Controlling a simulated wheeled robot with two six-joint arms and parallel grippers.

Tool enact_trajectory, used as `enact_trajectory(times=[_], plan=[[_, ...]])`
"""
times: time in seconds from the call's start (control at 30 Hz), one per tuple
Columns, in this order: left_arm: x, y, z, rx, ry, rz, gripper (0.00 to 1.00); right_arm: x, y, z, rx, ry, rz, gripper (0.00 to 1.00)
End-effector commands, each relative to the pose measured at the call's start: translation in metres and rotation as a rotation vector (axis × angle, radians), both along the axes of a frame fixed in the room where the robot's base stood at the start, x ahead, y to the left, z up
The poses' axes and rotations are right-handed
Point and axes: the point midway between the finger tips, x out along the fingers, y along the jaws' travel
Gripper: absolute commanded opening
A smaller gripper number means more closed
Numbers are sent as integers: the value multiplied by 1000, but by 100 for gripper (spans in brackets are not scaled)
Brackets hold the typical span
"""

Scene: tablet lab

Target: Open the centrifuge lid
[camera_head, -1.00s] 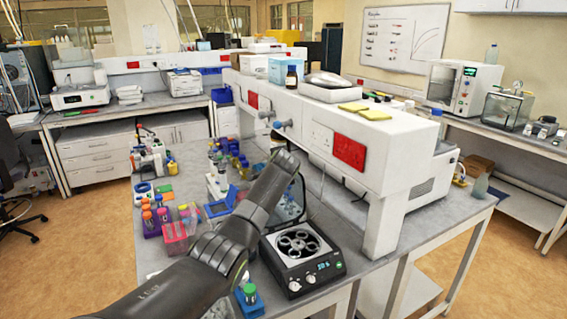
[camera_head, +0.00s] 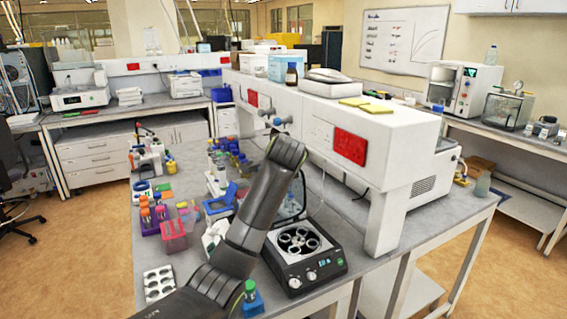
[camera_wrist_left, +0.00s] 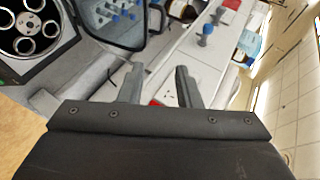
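The centrifuge (camera_head: 305,262) is a black and grey box with a round rotor of several cups, at the front of the bench. Its dark-framed, see-through lid (camera_head: 293,208) stands raised at the back, and the rotor is uncovered. My left arm partly hides the lid in the head view. In the left wrist view, the rotor (camera_wrist_left: 28,28) is at top left and the lid (camera_wrist_left: 112,18) is at top centre. My left gripper (camera_wrist_left: 159,68) has its fingers apart with nothing between them, seemingly clear of the lid. My right gripper is out of view.
A white shelf unit (camera_head: 385,170) with a red panel stands right of the centrifuge.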

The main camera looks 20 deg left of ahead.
Motion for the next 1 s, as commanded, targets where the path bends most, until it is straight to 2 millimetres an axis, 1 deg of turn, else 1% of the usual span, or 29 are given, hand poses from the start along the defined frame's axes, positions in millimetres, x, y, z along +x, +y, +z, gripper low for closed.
enact_trajectory(times=[0.03,0.1,0.3,0.63,0.73,0.77,0.87,0.97,1.0], plan=[[-5,-3,1,0,-3,-1,31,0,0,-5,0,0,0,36],[-12,-6,6,-1,-4,0,31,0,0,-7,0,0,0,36],[-24,-11,13,1,-2,0,31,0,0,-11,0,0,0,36],[-26,-12,15,1,-2,0,31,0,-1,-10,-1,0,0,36],[-27,-11,11,-4,2,2,18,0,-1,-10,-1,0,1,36],[-28,-10,7,-9,4,3,14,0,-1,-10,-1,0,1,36],[-37,-7,-22,-45,23,15,1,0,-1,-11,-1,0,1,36],[-55,-1,-68,-107,50,41,0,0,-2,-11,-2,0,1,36],[-66,1,-89,-139,62,54,0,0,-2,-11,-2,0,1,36]])
